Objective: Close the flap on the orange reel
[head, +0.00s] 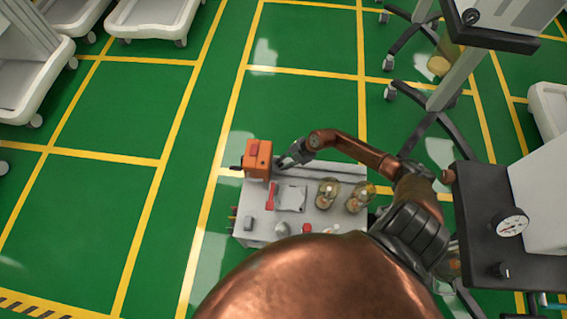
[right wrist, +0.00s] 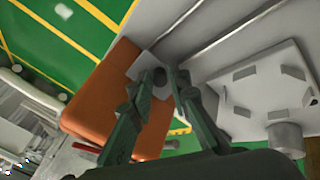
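The orange reel (head: 257,158) looks like a boxy orange housing at the back left corner of a small grey cart top. It also shows in the right wrist view as a large orange body (right wrist: 108,92), with a pale grey plate (right wrist: 148,62) at its edge. I cannot tell whether that plate is the flap. My right gripper (head: 282,163) is just right of the reel. In the right wrist view its fingers (right wrist: 165,78) are partly open, beside the reel's edge, with a small dark round part near the tips. Contact is unclear. My left gripper is not in view.
The cart top (head: 262,222) also holds two amber glass vessels (head: 327,193) (head: 361,196) and a pale square plate (head: 290,198). A wheeled stand with a gauge (head: 512,225) is close on the right. Green floor (head: 110,198) lies open to the left.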

